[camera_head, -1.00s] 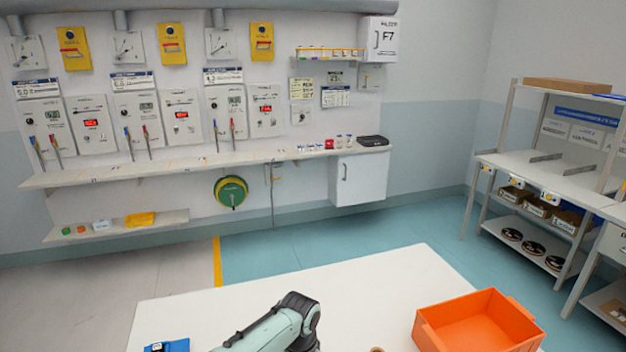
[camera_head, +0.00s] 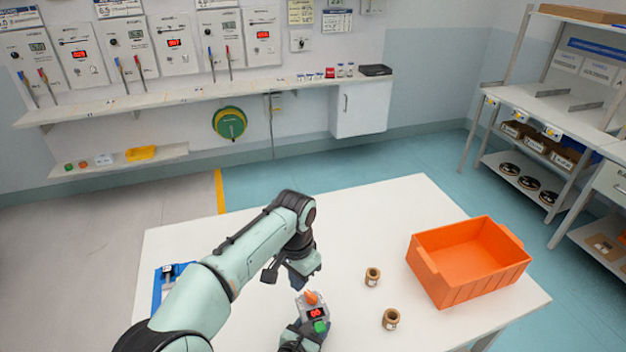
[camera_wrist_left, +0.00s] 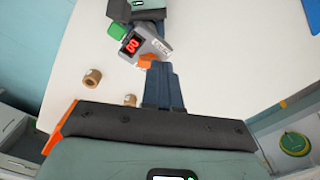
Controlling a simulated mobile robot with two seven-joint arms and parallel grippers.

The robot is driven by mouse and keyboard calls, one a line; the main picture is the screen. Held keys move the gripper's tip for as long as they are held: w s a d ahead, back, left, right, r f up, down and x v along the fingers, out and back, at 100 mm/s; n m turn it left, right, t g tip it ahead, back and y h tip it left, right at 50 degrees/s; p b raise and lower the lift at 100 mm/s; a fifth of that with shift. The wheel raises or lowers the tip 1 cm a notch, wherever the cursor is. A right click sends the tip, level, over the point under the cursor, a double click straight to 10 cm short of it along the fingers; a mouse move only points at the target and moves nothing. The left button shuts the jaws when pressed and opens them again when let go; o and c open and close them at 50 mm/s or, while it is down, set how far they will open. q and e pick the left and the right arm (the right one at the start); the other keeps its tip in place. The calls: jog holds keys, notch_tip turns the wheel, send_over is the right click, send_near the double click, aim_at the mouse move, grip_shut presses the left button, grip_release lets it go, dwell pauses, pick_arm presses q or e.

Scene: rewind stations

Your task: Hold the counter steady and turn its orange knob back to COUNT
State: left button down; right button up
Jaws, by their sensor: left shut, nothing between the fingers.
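The counter (camera_head: 318,313) is a small grey box with a red-lit display and a green part, at the near side of the white table. Its orange knob (camera_head: 311,297) is on the end towards my left gripper. The counter (camera_wrist_left: 148,42) and knob (camera_wrist_left: 147,61) also show in the left wrist view. My left gripper (camera_head: 304,278) is shut and empty, its fingertips (camera_wrist_left: 160,66) close beside the knob; contact is unclear. My right gripper (camera_head: 303,336) is at the counter's other end, its dark fingers against the housing and apparently shut on it, partly hidden.
An orange bin (camera_head: 470,262) stands at the table's right. Two small brown cylinders (camera_head: 373,277) (camera_head: 390,319) stand between bin and counter. A blue object (camera_head: 165,283) lies at the left edge, partly behind my left arm. The table's (camera_head: 400,210) far part is clear.

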aim_at(311, 297)
pick_arm(q)
jog(key=shift+s+d+f, duration=0.3)
jog(key=shift+s+f, duration=0.05)
jog(key=shift+f, duration=0.65)
jog(key=shift+s+d+f, duration=0.25)
jog(key=shift+s+f, duration=0.1)
jog(key=shift+f, duration=0.7)
jog(key=shift+s+d+f, duration=0.3)
jog(key=shift+s+f, duration=0.05)
jog(key=shift+f, duration=0.65)
jog(key=shift+w+d+f, duration=0.1)
jog(key=shift+w+d, duration=0.05)
jog(key=shift+w, duration=0.4)
jog(key=shift+w+a, duration=0.3)
jog(key=shift+a, duration=0.05)
jog(key=shift+w+a, duration=0.25)
jog(key=shift+w, duration=0.1)
jog(key=shift+a, duration=0.2)
